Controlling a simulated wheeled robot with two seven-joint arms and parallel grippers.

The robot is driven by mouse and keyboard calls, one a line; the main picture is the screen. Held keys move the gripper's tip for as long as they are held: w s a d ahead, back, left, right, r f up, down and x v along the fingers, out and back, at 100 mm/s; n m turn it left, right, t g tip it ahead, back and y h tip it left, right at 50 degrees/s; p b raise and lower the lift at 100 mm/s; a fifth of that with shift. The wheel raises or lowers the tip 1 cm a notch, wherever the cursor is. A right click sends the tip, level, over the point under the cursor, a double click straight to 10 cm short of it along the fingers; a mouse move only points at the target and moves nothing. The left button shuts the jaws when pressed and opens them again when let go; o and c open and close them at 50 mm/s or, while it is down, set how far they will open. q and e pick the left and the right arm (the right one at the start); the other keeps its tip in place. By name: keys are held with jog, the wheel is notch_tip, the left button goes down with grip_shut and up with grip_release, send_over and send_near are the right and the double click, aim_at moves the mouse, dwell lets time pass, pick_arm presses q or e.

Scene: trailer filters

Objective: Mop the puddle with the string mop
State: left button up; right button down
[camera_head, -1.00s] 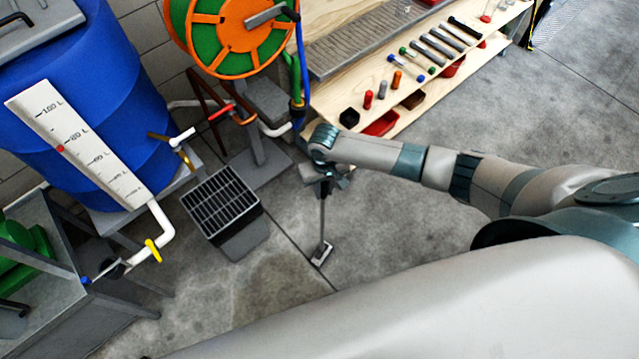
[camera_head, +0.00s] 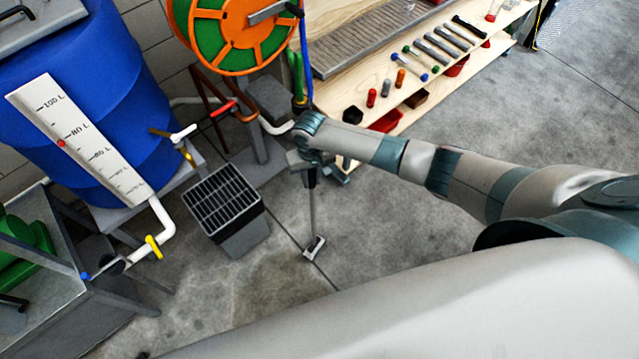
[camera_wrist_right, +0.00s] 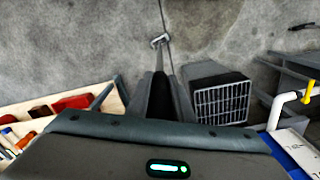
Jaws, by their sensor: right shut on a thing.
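My right gripper (camera_head: 309,176) is shut on the upper part of the mop's dark, thin handle. The mop (camera_head: 312,215) reaches down steeply, and its small light-grey head (camera_head: 314,247) is at the floor near a floor seam. No loose strings can be made out. The mop head also shows in the right wrist view (camera_wrist_right: 160,40), beyond the gripper (camera_wrist_right: 163,92). A darker, brownish patch of floor (camera_head: 275,287), possibly the puddle, lies below and left of the head; its edge is unclear. My left gripper is not in view.
A grey bucket with a black grille (camera_head: 222,200) stands left of the mop. A blue tank (camera_head: 95,110), pipes and a hose reel (camera_head: 235,35) are behind it. A wooden bench (camera_head: 395,75) with tools stands at the back right. Floor to the right is open.

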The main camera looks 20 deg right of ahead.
jog(key=shift+w+a+b, duration=1.8)
jog(key=shift+w+a, duration=0.55)
jog(key=shift+w, duration=1.05)
jog(key=shift+s+d+r+p, duration=0.1)
jog(key=shift+s+d+p, duration=0.6)
jog(key=shift+s+p, duration=0.45)
jog(key=shift+s+d+r+p, duration=0.1)
jog(key=shift+s+d+p, duration=0.7)
jog(key=shift+p, duration=0.65)
jog(key=shift+s+d+r+p, duration=0.1)
jog(key=shift+s+d+p, duration=0.5)
jog(key=shift+s+p, duration=0.6)
jog(key=shift+w+r+p, duration=0.15)
jog(key=shift+r+p, duration=1.3)
jog(key=shift+r, duration=1.4)
jog(key=shift+w+r+p, duration=0.1)
jog(key=shift+r+p, duration=1.35)
jog(key=shift+r, duration=1.35)
